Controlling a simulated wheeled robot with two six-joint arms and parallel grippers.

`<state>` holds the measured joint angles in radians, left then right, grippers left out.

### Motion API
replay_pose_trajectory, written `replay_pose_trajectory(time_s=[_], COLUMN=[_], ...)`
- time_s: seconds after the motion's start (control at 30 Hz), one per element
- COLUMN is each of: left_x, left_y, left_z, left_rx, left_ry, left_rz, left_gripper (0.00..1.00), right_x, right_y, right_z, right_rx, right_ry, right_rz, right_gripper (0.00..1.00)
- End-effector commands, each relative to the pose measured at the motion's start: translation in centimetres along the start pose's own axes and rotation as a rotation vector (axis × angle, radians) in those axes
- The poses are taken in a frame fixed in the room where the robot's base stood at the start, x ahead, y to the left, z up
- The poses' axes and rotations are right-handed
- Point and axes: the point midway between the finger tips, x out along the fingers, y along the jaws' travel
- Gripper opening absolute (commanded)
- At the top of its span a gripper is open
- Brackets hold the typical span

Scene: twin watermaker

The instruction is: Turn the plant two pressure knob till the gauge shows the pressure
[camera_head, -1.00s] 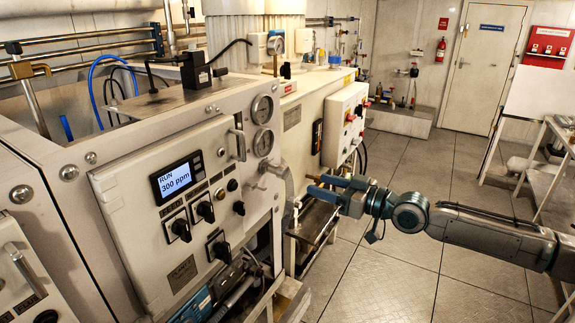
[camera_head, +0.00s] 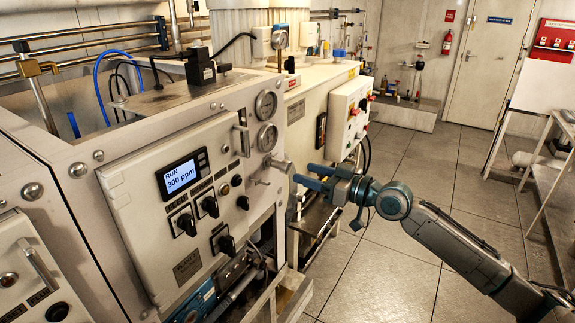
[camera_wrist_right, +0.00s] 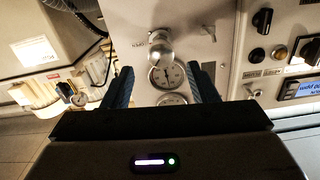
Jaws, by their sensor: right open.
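The pressure knob (camera_head: 280,165) is a metal knob on a stem at the right edge of the machine's front panel, below two round gauges, the upper (camera_head: 266,103) and the lower (camera_head: 267,137). My right gripper (camera_head: 303,174) is open and empty, just right of the knob. In the right wrist view the rounded knob (camera_wrist_right: 160,48) shows in the gap between the open fingers (camera_wrist_right: 160,86), apparently beyond their tips. A gauge (camera_wrist_right: 166,75) shows its needle, but its reading is too small to tell. A second gauge (camera_wrist_right: 172,99) is partly hidden by the gripper body. My left gripper is not in view.
A display (camera_head: 182,176) reads RUN 300 ppm, with several black switches (camera_head: 209,206) below it. A small lever valve (camera_head: 261,181) sits left of the knob. A white control box (camera_head: 348,118) stands behind the gripper.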

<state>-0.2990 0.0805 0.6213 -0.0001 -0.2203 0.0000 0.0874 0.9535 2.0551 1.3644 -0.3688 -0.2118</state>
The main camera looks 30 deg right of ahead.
Motion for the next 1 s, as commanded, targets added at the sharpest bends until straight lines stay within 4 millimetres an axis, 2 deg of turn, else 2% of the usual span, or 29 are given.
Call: replay_pose_trajectory(time_s=[0.6,1.0], left_x=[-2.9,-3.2], left_y=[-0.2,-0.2], left_z=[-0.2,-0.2], left_rx=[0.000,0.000], left_ry=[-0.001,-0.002], left_rz=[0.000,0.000], left_gripper=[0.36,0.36], right_x=[5.7,6.7], right_y=[-0.1,-0.1], right_z=[-0.3,0.0], right_rx=[0.003,0.000], right_ry=[0.002,-0.002], right_rz=[-0.001,-0.002], right_gripper=[0.53,0.53])
